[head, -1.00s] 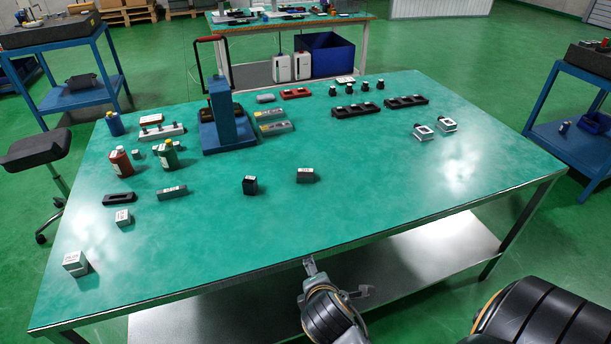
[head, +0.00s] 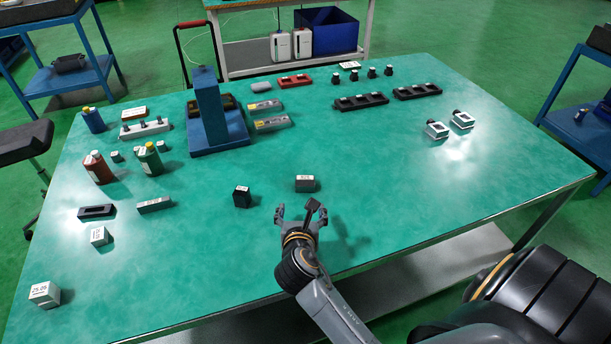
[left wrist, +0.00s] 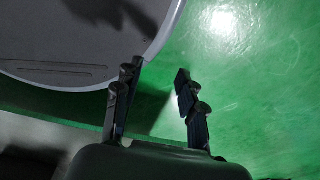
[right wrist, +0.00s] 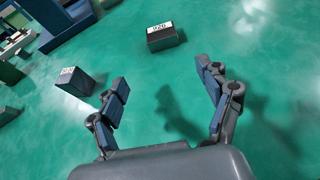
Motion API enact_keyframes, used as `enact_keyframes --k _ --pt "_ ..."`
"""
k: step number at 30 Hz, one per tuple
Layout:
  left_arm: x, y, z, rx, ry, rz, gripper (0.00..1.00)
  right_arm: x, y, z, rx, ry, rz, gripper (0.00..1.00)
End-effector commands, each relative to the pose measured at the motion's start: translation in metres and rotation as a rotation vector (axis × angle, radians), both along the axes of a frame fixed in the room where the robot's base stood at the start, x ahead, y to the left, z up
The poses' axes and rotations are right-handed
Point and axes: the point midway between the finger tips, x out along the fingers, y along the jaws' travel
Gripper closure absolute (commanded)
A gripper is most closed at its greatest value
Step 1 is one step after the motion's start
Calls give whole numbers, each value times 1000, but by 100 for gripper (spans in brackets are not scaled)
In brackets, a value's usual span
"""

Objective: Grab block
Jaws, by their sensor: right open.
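My right gripper (head: 298,211) is open and empty above the near middle of the green table. A grey block (head: 305,185) with a white labelled top lies just beyond its fingertips. In the right wrist view this block (right wrist: 162,38) is ahead of the open fingers (right wrist: 165,88), not touching them. A black block (head: 242,198) with a light label stands left of the gripper; it also shows in the right wrist view (right wrist: 76,82). My left gripper (left wrist: 154,88) shows only in the left wrist view, with fingers apart and nothing between them, over green floor.
A blue press (head: 215,125) stands at the back left. Red (head: 97,168) and green (head: 149,160) bottles, a long grey block (head: 154,205) and white cubes (head: 44,294) are on the left. Black racks (head: 360,101) are at the back. The table's right front is clear.

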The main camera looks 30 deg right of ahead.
Motion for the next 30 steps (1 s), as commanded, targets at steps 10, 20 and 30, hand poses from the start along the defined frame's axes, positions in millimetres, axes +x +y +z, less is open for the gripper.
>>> enact_keyframes --k 10,20,30 --pt "-42 21 -7 27 62 -1 60 49 -35 -24 1 -2 -2 22" --pt "-19 13 -4 17 27 2 60 72 -55 -31 3 -2 -4 22" --pt "-16 8 -7 10 22 3 60 95 -73 -43 3 0 -2 22"
